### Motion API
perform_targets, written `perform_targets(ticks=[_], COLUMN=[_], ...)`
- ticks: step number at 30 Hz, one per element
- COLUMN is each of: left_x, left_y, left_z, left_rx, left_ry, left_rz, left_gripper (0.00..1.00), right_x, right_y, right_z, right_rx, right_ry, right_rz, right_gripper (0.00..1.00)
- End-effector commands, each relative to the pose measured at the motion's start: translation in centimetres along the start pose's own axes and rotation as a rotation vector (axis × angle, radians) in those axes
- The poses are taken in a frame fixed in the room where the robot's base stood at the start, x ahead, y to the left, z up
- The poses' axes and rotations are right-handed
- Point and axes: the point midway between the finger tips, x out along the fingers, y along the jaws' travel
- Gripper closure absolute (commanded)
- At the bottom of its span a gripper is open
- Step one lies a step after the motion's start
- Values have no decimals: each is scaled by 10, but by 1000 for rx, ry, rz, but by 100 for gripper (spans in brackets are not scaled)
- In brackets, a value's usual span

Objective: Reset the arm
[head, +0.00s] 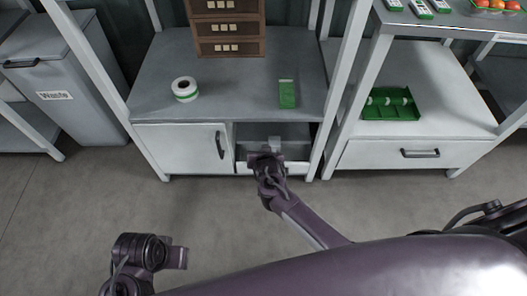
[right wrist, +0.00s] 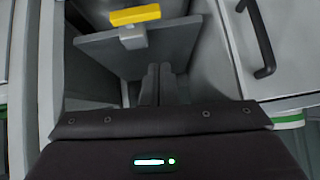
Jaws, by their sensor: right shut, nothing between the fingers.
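My right gripper (head: 265,157) is at the open compartment (head: 275,131) of the grey cabinet, below the worktop. In the right wrist view its fingers (right wrist: 158,84) are together with nothing between them. A small pale block (head: 274,143) shows just beyond the gripper. The right wrist view shows a grey panel (right wrist: 150,48) ahead of the fingers, with a yellow bar (right wrist: 135,15) above a pale block. I cannot tell whether the fingers touch the panel. My left gripper (head: 177,258) is low at the lower left, over the floor; its fingers are not clear.
A closed cabinet door (head: 180,149) with a dark handle is left of the compartment. The worktop holds a tape roll (head: 185,89), a green box (head: 287,94) and wooden drawers (head: 229,28). A green tray (head: 391,104) sits on the right bench. A waste bin (head: 62,78) stands left.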

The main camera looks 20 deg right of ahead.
Motion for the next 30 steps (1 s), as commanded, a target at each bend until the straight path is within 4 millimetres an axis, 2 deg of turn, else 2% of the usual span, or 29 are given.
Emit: perform_targets(ticks=[17, 20, 23, 26, 27, 30], left_x=[0, 0, 0, 0, 0, 0], left_y=[0, 0, 0, 0, 0, 0], left_z=[0, 0, 0, 0, 0, 0], left_rx=[-2, -1, -1, -1, -1, -1], left_ry=[-3, -2, -2, -2, -2, -2], left_rz=[-1, 0, 0, 0, 0, 0], left_gripper=[64, 64, 64, 64, 64, 64], right_x=[-1, -6, -23, -58, -75, -114], right_y=[0, 1, 6, 14, 20, 31], right_z=[0, 8, 28, 57, 68, 88], right_rx=[0, -8, -34, -95, -130, -211], right_ry=[0, -26, -107, -237, -292, -399], right_rz=[-1, -8, -30, -69, -86, -119], right_gripper=[100, 100, 100, 100, 100, 100])
